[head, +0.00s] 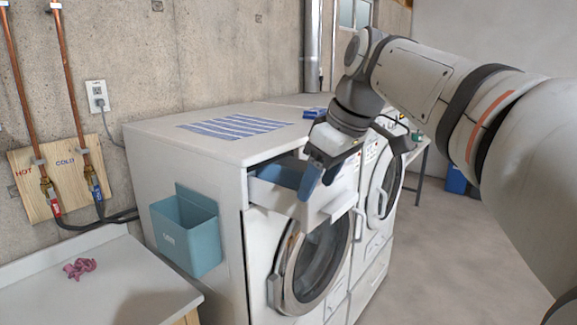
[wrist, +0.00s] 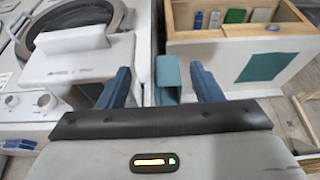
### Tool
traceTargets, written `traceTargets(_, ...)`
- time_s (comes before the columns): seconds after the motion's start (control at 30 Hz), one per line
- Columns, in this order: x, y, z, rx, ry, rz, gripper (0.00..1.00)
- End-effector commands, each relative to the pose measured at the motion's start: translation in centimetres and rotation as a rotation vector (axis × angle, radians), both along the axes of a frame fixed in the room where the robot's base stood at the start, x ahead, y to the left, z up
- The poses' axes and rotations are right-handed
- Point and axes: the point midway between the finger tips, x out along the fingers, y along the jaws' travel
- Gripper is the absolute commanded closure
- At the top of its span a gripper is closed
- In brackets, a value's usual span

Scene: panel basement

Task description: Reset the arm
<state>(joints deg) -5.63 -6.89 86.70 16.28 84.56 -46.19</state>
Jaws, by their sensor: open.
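My arm reaches in from the right in the head view. My gripper (head: 320,178) points down at the open detergent drawer of the near washing machine. Its two blue fingers are apart with nothing seen between them. In the head view the fingers overlap the white drawer front (head: 335,203), and I cannot tell whether they touch it. In the wrist view my gripper (wrist: 164,82) shows a finger at each side, with the pulled-out drawer (wrist: 78,58) left of them.
A teal bin (head: 186,235) hangs on the washer's side; a striped cloth (head: 235,127) lies on top. A counter (head: 100,285) with a crumpled pink cloth (head: 79,268) stands at lower left. A second machine (head: 380,185) stands beyond. Floor (head: 430,265) at right is clear.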

Motion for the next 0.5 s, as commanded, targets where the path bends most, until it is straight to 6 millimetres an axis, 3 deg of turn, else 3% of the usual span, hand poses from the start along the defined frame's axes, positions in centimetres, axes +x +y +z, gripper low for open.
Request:
traceTargets(0.27,-1.5,-2.1,-3.6,-0.011,0.035,-0.16,0.41)
traceTargets(0.5,-3.7,-4.2,-8.1,-0.025,0.069,-0.343,0.41)
